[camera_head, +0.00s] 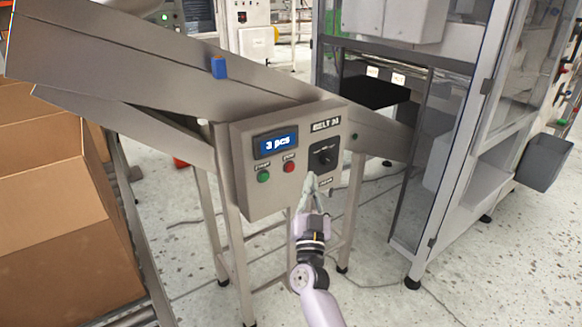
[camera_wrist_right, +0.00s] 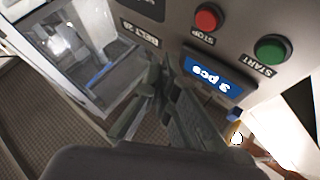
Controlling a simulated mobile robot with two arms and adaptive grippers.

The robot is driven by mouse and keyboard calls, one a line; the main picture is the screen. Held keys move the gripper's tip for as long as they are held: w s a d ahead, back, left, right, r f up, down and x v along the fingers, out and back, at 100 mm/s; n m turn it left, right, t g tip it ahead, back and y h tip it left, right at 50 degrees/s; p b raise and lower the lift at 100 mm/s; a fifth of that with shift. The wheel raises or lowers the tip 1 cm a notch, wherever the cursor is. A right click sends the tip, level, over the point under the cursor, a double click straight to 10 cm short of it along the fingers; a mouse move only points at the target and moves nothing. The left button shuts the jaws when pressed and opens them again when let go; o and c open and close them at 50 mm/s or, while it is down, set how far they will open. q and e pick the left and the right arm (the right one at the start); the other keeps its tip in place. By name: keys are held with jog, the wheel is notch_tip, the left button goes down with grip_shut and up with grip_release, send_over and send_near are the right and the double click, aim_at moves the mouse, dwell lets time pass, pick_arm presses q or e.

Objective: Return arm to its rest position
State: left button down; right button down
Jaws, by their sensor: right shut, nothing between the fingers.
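My right gripper (camera_head: 313,182) is shut and empty in the head view, its fingertips just below the dark rotary knob (camera_head: 323,157) on the grey control box (camera_head: 245,195). I cannot tell whether the tips touch the box. In the right wrist view the fingers (camera_wrist_right: 162,72) are close together beside the display (camera_wrist_right: 215,74), which reads 3 pcs upside down; the knob is hidden there. In the head view the display (camera_head: 276,143) sits above the green button (camera_head: 263,176) and the red button (camera_head: 289,166). My left gripper is not in view.
An inclined metal conveyor (camera_head: 130,60) with a blue block (camera_head: 219,68) on its side runs behind the box. Cardboard boxes (camera_head: 60,220) stand at the left. A glazed machine frame (camera_head: 440,150) stands at the right. Speckled floor (camera_head: 480,280) is open at the front right.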

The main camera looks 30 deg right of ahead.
dwell(0.8)
